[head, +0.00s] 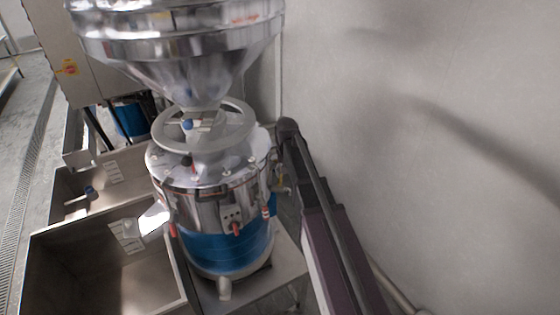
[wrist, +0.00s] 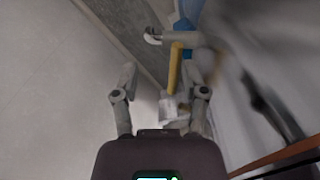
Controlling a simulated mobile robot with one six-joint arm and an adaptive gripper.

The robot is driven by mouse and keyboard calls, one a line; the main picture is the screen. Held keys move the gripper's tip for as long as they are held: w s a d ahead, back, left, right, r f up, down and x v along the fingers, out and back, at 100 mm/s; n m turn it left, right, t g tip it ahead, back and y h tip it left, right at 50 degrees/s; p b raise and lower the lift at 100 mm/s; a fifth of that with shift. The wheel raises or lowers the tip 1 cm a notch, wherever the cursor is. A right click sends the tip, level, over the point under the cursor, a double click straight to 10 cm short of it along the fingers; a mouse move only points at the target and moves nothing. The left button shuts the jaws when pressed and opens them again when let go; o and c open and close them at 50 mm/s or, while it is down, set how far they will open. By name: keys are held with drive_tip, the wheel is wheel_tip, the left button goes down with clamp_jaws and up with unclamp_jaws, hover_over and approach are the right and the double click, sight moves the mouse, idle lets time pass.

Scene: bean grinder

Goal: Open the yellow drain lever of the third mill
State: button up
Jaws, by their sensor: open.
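In the wrist view my gripper (wrist: 160,68) is open, with its two grey fingers spread apart. The yellow drain lever (wrist: 175,66) is a narrow bar seen between the fingers, closer to the right one. Its lower end meets a silver valve fitting (wrist: 172,108). I cannot tell whether either finger touches the lever. In the head view a mill (head: 222,235) with a blue lower body and steel upper part stands in the middle, under a large steel hopper (head: 180,50). My arm runs along its right side. The lever and gripper cannot be made out clearly there.
A grey wall (head: 430,120) stands close on the right of the mill and my arm. Open steel bins (head: 75,255) stand left of the mill. A control box (head: 95,60) is behind them. A grey pipe (wrist: 180,37) crosses above the lever in the wrist view.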

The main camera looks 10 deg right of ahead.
wheel_tip(320, 180, up, 9)
drive_tip(key=p, duration=0.8)
hover_over(280, 177)
drive_tip(key=w, duration=0.3)
drive_tip(key=shift+s+d+m, duration=0.1)
drive_tip(key=shift+d+m, duration=0.3)
drive_tip(key=shift+d, duration=0.05)
drive_tip(key=shift+f+b, duration=0.15)
drive_tip(key=shift+b, duration=0.2)
wheel_tip(280, 177, down, 15)
drive_tip(key=b, duration=1.5)
drive_tip(key=shift+f, duration=0.1)
clamp_jaws()
